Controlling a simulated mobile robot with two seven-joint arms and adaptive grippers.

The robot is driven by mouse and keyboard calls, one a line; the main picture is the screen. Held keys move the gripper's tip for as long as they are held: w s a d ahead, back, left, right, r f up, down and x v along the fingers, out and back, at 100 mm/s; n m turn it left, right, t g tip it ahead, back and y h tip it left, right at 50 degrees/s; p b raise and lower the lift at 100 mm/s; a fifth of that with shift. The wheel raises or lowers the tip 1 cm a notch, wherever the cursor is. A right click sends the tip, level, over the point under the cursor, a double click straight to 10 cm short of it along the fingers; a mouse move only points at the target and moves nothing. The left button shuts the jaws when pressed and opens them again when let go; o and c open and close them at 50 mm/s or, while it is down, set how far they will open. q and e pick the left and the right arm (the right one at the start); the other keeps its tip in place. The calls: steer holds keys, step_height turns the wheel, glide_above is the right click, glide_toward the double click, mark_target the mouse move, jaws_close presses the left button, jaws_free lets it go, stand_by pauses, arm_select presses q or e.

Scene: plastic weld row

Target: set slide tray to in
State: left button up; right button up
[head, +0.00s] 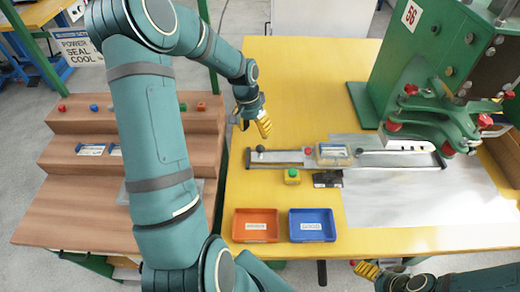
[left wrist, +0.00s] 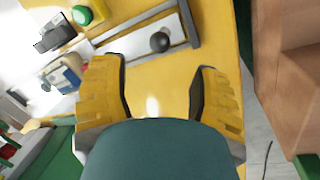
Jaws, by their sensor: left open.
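The slide tray (head: 290,158) is a long, narrow metal slide on the yellow table, running left to right toward the green press. A black ball knob (head: 260,148) stands at its left end; it also shows in the left wrist view (left wrist: 160,42). A clear package with a label (head: 333,153) sits along the slide, left of the press. My left gripper (head: 260,124) is above the table, just beyond the knob. In the left wrist view my left gripper (left wrist: 162,72) is open and empty, with the knob ahead between its fingers, apart from them. My right gripper (head: 366,269) is low at the table's front edge.
The green press (head: 420,60) stands at the right. A green button on a yellow box (head: 292,176) and a small black device (head: 327,180) sit before the slide. Orange (head: 256,226) and blue (head: 313,226) trays lie in front. Brown steps (head: 90,205) stand left.

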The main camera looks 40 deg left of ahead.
mark_target(259, 146)
arm_select(q)
steer(key=f, duration=0.2)
steer(key=d+f+b, duration=0.1)
steer(key=f, duration=0.5)
steer(key=shift+w+d+f+b, duration=0.15)
steer(key=shift+d+b, duration=0.15)
steer(key=shift+b, duration=0.05)
steer(key=shift+c, duration=0.4)
jaws_close()
